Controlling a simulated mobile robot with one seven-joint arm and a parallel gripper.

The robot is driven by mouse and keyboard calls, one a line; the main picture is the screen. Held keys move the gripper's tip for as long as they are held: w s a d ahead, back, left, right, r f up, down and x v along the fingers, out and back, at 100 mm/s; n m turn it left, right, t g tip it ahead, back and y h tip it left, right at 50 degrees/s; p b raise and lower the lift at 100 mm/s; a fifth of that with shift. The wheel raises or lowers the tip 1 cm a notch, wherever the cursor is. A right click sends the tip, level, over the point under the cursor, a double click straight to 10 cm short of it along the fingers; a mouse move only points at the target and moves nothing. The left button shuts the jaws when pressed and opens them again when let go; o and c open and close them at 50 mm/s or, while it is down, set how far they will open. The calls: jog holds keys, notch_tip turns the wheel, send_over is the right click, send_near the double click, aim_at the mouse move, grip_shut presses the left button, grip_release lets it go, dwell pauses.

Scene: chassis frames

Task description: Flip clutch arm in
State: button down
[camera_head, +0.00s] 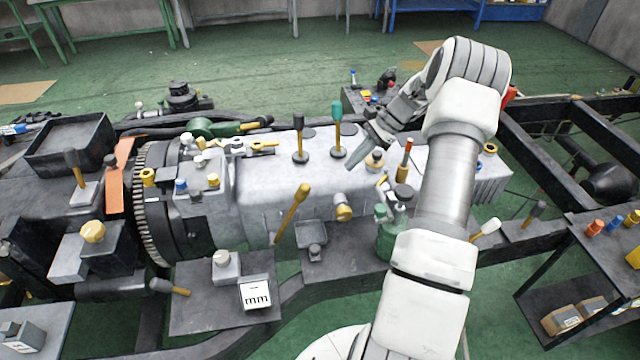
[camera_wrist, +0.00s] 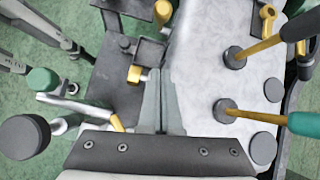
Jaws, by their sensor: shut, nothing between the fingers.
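I cannot tell for certain which part is the clutch arm. A yellow lever (camera_head: 293,212) slants up from the near side of the grey gearbox housing (camera_head: 265,180). Its end seems to show at the top of the wrist view (camera_wrist: 163,12). Two upright levers stand on top of the housing, one with a black knob (camera_head: 299,120) and one with a teal knob (camera_head: 337,112). My gripper (camera_head: 352,162) is over the right part of the housing, right of these levers. Its fingers are together and empty in the wrist view (camera_wrist: 161,78), apart from the levers.
A yellow fitting (camera_head: 342,206) sticks out of the housing's near side. A green bottle (camera_head: 390,238) and an orange-handled tool (camera_head: 405,155) stand close to my arm. A toothed flywheel (camera_head: 150,205) is at the left. A white block marked "mm" (camera_head: 255,294) lies in front.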

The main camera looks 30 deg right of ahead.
jog(key=w+a+f+p, duration=0.1)
jog(key=a+f+p, duration=0.1)
jog(key=a+f, duration=0.4)
jog(key=a, duration=0.3)
jog(key=shift+w+a, duration=0.2)
jog(key=shift+a, duration=0.2)
jog(key=shift+f, duration=0.1)
